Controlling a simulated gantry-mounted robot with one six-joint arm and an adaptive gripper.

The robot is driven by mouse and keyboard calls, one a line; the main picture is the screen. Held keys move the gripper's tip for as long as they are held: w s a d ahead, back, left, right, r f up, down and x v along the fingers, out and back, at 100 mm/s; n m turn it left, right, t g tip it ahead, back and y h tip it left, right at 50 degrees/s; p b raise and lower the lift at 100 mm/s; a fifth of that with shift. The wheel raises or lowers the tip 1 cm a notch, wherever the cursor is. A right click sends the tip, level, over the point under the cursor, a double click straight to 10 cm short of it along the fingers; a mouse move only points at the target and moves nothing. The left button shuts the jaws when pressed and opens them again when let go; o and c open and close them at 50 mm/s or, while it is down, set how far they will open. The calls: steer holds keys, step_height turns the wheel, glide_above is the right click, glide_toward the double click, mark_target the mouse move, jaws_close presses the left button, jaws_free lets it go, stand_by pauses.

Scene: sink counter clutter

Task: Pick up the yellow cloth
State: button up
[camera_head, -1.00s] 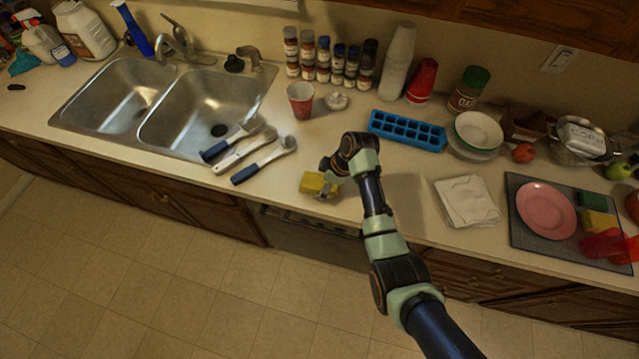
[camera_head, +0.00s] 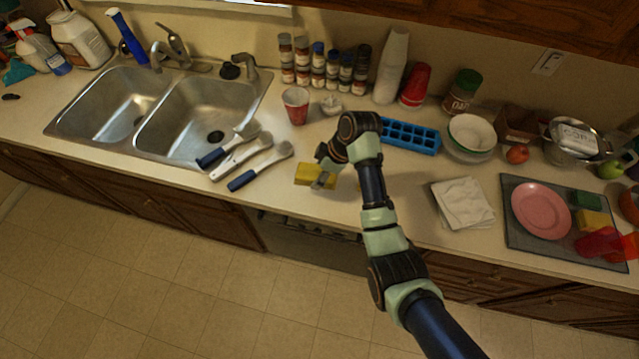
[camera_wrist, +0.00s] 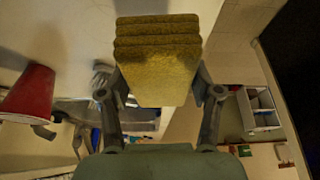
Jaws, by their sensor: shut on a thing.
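The yellow cloth (camera_head: 310,173) is a small folded block near the counter's front edge, right of the brushes. In the wrist view the cloth (camera_wrist: 158,60) shows stacked folded layers between the two fingers. My gripper (camera_head: 322,178) is shut on it, with a finger on each side in the wrist view (camera_wrist: 160,95). The cloth appears raised a little off the counter; the head view does not show the gap clearly. The gripper hides part of its right end.
Several blue- and white-handled brushes (camera_head: 243,160) lie to the left, by the double sink (camera_head: 185,115). A red cup (camera_head: 296,106) stands behind. A blue ice tray (camera_head: 411,137) and white napkins (camera_head: 462,202) are to the right. Counter around the cloth is clear.

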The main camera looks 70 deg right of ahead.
mark_target(319, 173)
step_height(319, 173, up, 12)
steer(key=p, duration=0.3)
steer(key=shift+f, duration=0.1)
